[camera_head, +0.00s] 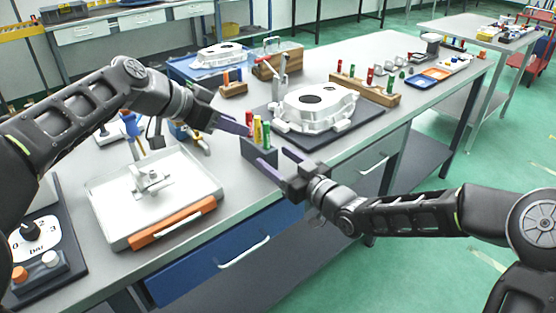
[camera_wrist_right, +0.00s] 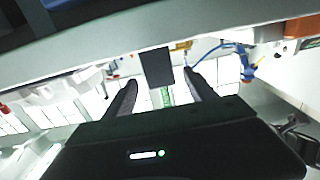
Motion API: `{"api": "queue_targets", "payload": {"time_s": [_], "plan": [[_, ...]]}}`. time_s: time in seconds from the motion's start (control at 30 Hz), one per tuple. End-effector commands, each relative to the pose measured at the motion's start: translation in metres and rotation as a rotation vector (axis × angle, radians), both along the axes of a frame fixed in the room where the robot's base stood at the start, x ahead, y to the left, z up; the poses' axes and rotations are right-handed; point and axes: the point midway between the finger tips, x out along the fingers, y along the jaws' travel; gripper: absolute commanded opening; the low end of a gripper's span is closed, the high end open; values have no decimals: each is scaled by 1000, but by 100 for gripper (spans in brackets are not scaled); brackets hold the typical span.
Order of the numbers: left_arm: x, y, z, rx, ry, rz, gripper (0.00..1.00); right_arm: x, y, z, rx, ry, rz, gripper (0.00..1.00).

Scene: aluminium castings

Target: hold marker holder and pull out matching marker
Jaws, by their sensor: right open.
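A dark grey marker holder (camera_head: 258,152) stands near the front edge of the bench. A red marker (camera_head: 249,117), a yellow marker (camera_head: 257,131) and a green marker (camera_head: 266,132) stand upright in it. My right gripper (camera_head: 271,155) is open at the holder's front. In the right wrist view the dark holder (camera_wrist_right: 156,68) shows between the two spread fingers (camera_wrist_right: 160,78), with part of a green marker (camera_wrist_right: 167,96); contact cannot be judged. My left gripper (camera_head: 238,127) is close to the left of the markers. Its finger gap is not clear.
A white casting (camera_head: 312,100) on a dark mat lies behind the holder to the right. A white tray (camera_head: 104,205) with an orange handle lies left. A wooden block with coloured markers (camera_head: 380,92) stands further back.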

Motion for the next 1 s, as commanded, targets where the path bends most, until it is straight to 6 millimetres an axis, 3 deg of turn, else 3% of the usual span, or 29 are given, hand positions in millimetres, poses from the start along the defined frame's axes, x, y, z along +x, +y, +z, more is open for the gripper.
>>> {"api": "queue_targets", "payload": {"time_s": [0.37, 1.0], "plan": [[0, 0, 0, 0, 0, 0, 36, 3, 2, 0, 1, -1, 0, 65], [0, 0, 0, 0, 0, 0, 36, 62, 45, 0, 0, 0, 0, 65]]}}
